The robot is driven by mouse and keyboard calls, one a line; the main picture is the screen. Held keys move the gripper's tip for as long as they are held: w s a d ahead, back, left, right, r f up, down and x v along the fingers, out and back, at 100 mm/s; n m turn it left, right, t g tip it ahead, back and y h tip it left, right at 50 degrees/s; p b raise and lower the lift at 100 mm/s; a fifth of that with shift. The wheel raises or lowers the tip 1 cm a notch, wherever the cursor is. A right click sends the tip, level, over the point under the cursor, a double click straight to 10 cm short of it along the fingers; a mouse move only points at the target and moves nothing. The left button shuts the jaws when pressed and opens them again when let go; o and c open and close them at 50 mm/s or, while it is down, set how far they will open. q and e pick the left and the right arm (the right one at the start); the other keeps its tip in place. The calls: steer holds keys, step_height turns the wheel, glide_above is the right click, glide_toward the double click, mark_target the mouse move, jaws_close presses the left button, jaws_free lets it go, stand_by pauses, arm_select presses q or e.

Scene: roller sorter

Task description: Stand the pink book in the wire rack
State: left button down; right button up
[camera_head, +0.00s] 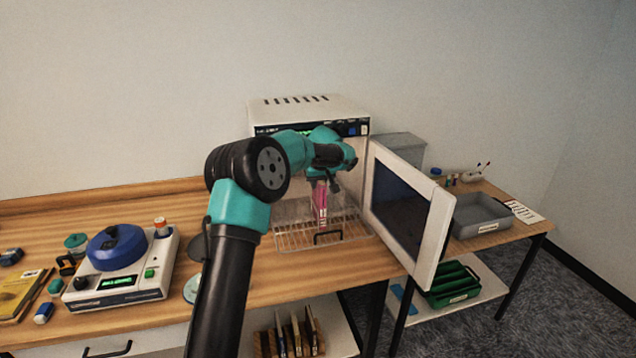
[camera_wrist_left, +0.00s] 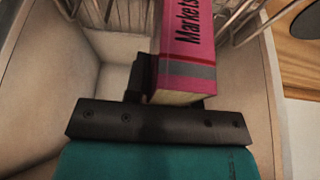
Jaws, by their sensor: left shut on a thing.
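The pink book (camera_head: 320,206) hangs upright below my left gripper (camera_head: 323,183), which is shut on it. In the left wrist view the book (camera_wrist_left: 188,45) shows its pink spine with dark lettering and a grey band; one dark finger lies against its left side. The wire rack (camera_head: 291,240) is a silver grid at the front of the open white oven, under the book. Its wires (camera_wrist_left: 128,14) also show beyond the book in the left wrist view. I cannot tell whether the book touches the rack. My right gripper is not in view.
The white oven (camera_head: 300,108) has its door (camera_head: 440,236) swung open to the right of the rack. A device with a blue lid (camera_head: 117,247) stands at the left. A grey tray (camera_head: 476,218) sits on the right table. Several books (camera_head: 296,335) stand on a lower shelf.

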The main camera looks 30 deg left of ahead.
arm_select(q)
steer(key=shift+f, duration=0.1)
steer(key=c, duration=1)
jaws_free()
steer(key=shift+o, duration=0.2)
steer(key=v, duration=1.2)
